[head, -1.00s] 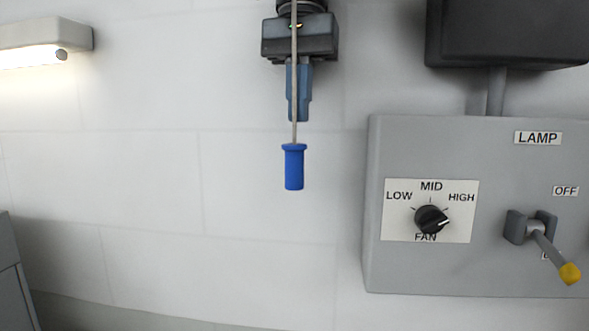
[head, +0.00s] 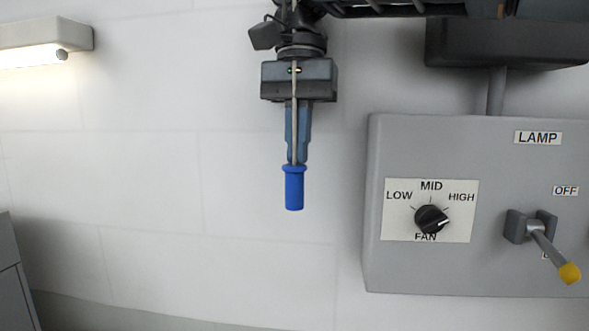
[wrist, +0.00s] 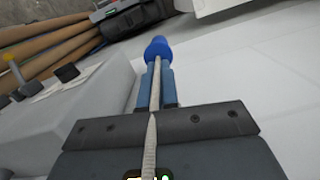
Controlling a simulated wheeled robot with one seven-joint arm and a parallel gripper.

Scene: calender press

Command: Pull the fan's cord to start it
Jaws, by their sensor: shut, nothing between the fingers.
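The fan's cord (head: 295,115) hangs straight down in front of my gripper in the head view, with a blue cylindrical handle (head: 294,190) at its lower end. My gripper (head: 303,152) points down, its fingers shut, the tips at the top of the handle. In the wrist view the cord (wrist: 150,135) runs along the gripper body and over the fingers (wrist: 168,88) to the blue handle (wrist: 158,50) just beyond the tips. I cannot tell whether the fingertips press on the handle. The fan itself is not in view.
A grey control box (head: 480,270) on the right carries a fan knob (head: 431,219) and a lamp lever with a yellow tip (head: 569,273). A lit lamp (head: 45,42) is on the wall at upper left. The wall below the handle is clear.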

